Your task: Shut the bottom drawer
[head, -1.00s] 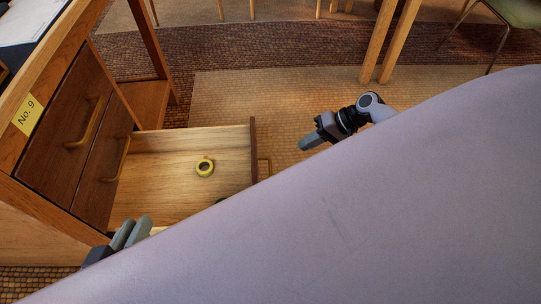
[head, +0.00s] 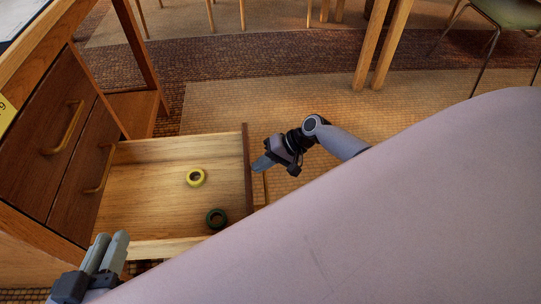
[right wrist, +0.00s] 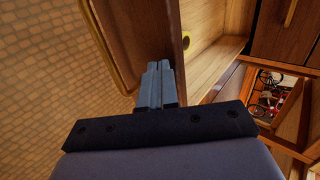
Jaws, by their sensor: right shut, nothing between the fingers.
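The bottom drawer (head: 150,205) of the wooden cabinet stands pulled far out. Its dark front panel (head: 247,170) faces right, with a bar handle (head: 265,187) on its outer face; the handle also shows in the right wrist view (right wrist: 101,50). My right gripper (head: 260,163) is shut and empty, its tips at the outer side of the front panel near the handle. In the right wrist view the shut fingertips (right wrist: 160,68) are close against the panel (right wrist: 150,25); contact is unclear. My left gripper (head: 112,238) has its fingers together at the drawer's near left corner.
A yellow tape roll (head: 196,177) and a dark green roll (head: 216,218) lie in the drawer. Two closed drawers (head: 45,135) (head: 85,185) are above it. Carpet (head: 310,110) beyond the drawer front is clear. My pale arm hides the lower right.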

